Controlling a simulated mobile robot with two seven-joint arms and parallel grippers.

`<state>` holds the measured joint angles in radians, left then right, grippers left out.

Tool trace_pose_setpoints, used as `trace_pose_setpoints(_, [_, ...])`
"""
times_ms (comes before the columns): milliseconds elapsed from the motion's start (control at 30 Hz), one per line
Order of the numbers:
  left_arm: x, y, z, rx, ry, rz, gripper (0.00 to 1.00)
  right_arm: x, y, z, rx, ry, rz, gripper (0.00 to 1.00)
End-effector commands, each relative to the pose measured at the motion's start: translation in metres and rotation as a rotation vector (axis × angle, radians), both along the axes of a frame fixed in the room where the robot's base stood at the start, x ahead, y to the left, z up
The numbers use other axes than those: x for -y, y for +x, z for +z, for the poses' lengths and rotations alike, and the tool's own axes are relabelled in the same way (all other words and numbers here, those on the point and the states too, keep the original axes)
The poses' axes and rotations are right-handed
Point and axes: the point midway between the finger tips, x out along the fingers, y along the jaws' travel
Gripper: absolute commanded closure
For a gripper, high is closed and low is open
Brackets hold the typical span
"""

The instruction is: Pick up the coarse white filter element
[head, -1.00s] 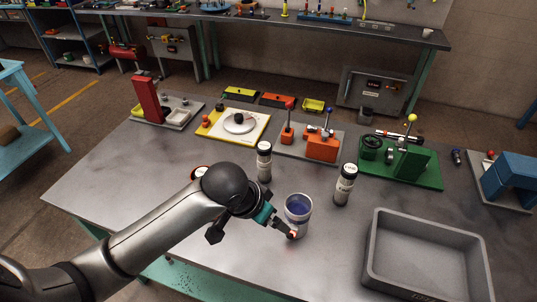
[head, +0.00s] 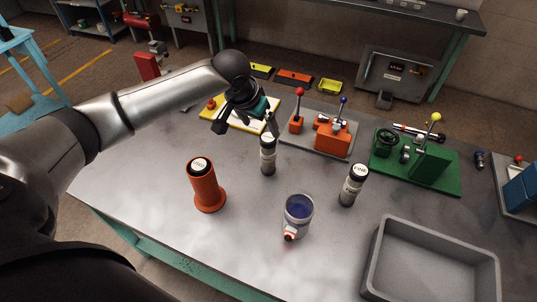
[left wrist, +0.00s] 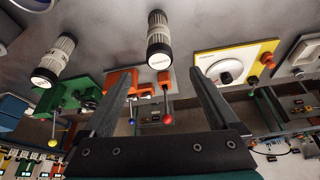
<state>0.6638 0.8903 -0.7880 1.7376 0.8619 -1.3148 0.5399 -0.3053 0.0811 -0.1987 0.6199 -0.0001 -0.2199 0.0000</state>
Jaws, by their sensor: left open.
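A white filter element with black end caps (head: 268,155) stands upright on the table in the head view. In the left wrist view it (left wrist: 159,38) shows ahead of the fingertips, with a small label that I cannot read surely; it may say coarse. A similar white element (head: 353,186) stands to its right, and it shows at the left in the left wrist view (left wrist: 53,60). My left gripper (head: 246,125) is open and empty, just above and behind the first element in the head picture. It also shows in the left wrist view (left wrist: 160,76). My right gripper is out of view.
An orange housing with a black-capped element (head: 205,188) stands at front left. A cup with blue inside (head: 298,210) stands at the centre. A grey tray (head: 385,225) lies at front right. An orange valve fixture (head: 331,137) and a green fixture (head: 430,166) stand behind.

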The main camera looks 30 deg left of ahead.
Motion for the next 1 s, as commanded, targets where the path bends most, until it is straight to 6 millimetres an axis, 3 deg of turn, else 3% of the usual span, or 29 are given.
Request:
trace_pose_setpoints(100, [0.001,0.008,-0.019,0.000,0.000,-0.001,0.06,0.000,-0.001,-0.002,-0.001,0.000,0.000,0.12])
trace_pose_setpoints(467, [0.002,0.017,-0.042,0.002,0.002,-0.001,0.06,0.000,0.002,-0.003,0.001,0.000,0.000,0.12])
trace_pose_setpoints(700, [0.004,0.027,-0.072,0.000,0.000,-0.001,0.06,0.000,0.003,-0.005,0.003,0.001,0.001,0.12])
trace_pose_setpoints(1000, [0.005,0.033,-0.085,0.003,0.002,-0.002,0.06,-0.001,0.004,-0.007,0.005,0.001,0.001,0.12])
